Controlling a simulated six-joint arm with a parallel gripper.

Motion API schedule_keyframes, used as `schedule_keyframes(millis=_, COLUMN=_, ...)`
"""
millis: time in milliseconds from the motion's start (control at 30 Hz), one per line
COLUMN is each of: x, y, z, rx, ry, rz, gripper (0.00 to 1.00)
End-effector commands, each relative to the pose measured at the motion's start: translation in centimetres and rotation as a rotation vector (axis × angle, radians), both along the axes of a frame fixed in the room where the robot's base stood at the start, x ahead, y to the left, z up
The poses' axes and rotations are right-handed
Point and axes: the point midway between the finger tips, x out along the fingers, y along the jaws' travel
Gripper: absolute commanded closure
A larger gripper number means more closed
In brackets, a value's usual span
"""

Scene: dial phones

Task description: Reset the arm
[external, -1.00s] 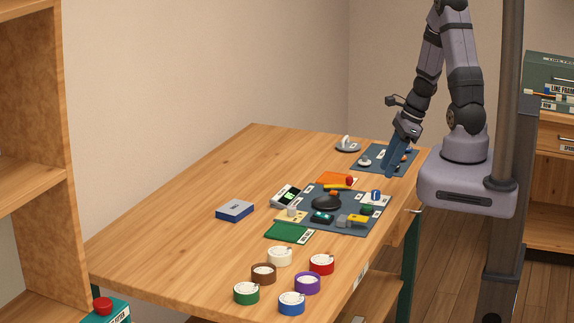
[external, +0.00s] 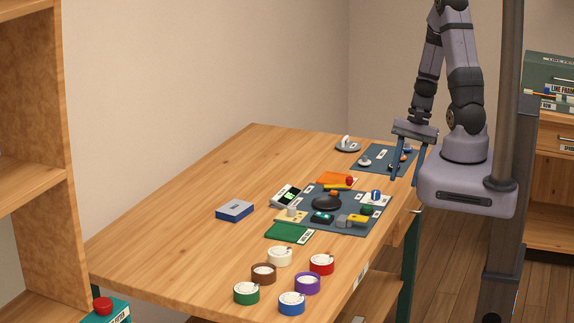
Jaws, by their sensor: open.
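My gripper (external: 406,178) is open and empty, its two blue fingers pointing down above the far right part of the table, in front of the far dark mat (external: 362,152). My arm (external: 462,75) is bent, rising from its base and hanging down to the gripper. The gripper fingers look clear of the objects on the table, though the exact height above the mat cannot be told.
The wooden table (external: 180,230) carries a dark mat (external: 350,222) with several small items. A blue box (external: 235,210) lies to the left. The table's left side is mostly free.

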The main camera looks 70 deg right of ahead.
Motion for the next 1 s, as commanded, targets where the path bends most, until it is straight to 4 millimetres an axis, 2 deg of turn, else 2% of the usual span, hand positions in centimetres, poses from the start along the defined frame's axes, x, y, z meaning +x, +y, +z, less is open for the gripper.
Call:
schedule_keyframes(millis=200, x=-2.5, y=0.9, z=1.1, rx=-0.062, ry=0.007, rz=0.468, gripper=0.6)
schedule_keyframes(millis=367, x=-2.6, y=1.5, z=2.4, rx=-0.134, ry=0.023, rz=0.793, gripper=0.6)
schedule_keyframes(millis=567, x=-0.1, y=3.4, z=4.3, rx=-0.252, ry=-0.005, rz=1.124, gripper=0.6)
schedule_keyframes(millis=700, x=2.2, y=6.6, z=5.7, rx=-0.312, ry=-0.072, rz=1.299, gripper=0.6)
schedule_keyframes(millis=900, x=3.7, y=10.3, z=6.8, rx=-0.352, ry=-0.14, rz=1.472, gripper=0.6)
schedule_keyframes(millis=1000, x=3.9, y=11.4, z=6.9, rx=-0.355, ry=-0.154, rz=1.52, gripper=0.6)
